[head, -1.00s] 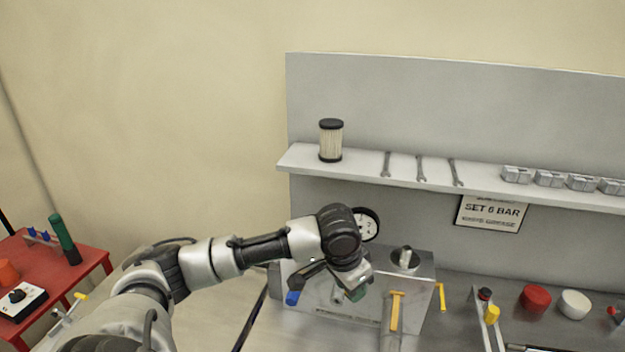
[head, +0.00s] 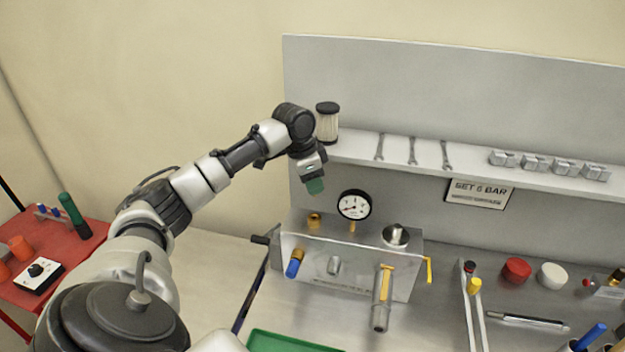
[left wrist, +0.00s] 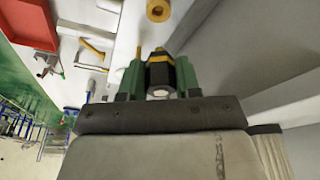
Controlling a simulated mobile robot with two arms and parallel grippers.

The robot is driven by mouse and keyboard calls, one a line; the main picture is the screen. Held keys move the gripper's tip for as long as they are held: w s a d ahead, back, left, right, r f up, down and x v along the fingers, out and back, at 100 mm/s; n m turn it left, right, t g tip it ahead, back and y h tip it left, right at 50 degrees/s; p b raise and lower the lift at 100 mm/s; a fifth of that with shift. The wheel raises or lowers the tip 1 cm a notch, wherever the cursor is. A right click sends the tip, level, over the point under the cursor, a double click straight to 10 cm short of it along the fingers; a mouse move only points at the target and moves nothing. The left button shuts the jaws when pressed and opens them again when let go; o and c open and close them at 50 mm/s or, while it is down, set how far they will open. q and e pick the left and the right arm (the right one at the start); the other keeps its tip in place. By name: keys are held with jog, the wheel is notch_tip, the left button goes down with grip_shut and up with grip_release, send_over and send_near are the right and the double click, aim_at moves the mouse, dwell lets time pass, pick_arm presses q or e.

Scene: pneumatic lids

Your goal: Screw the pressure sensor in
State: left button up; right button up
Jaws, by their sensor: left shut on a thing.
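My left gripper (head: 315,186) is raised above the left end of the grey metal block (head: 345,283). In the left wrist view its green fingers (left wrist: 160,80) are shut on a black part with a yellow band (left wrist: 160,70), which looks like the pressure sensor. In the head view the fingers hide this part. A brass ring-shaped port (head: 314,219) sits on top of the block, below the gripper and apart from it. It also shows in the left wrist view (left wrist: 158,10), beyond the held part. My right gripper is out of view.
A pressure gauge (head: 354,205) stands on the block, right of the port. The shelf (head: 360,150) carries a filter cartridge (head: 327,124) close beside my left wrist. A blue-handled fitting (head: 294,263) sticks out in front. A green tray (head: 285,342) lies at the bottom.

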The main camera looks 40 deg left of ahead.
pick_arm(q)
jog(key=shift+f, duration=0.15)
jog(key=shift+f, duration=0.2)
jog(key=shift+s+a+b+x, duration=0.15)
jog(key=shift+b+x, duration=0.15)
jog(key=shift+x, duration=0.55)
jog(key=shift+s+a+b+x, duration=0.1)
jog(key=shift+s+b+x, duration=0.15)
jog(key=shift+x, duration=0.6)
jog(key=shift+s+a+b+x, duration=0.1)
jog(key=shift+b+x, duration=0.25)
jog(key=shift+x, duration=0.45)
jog(key=shift+f, duration=0.1)
jog(key=shift+p, duration=0.6)
jog(key=shift+p, duration=0.35)
jog(key=shift+s+b+x, duration=0.25)
jog(key=shift+b+x, duration=0.1)
jog(key=shift+x, duration=0.75)
jog(key=shift+a, duration=0.15)
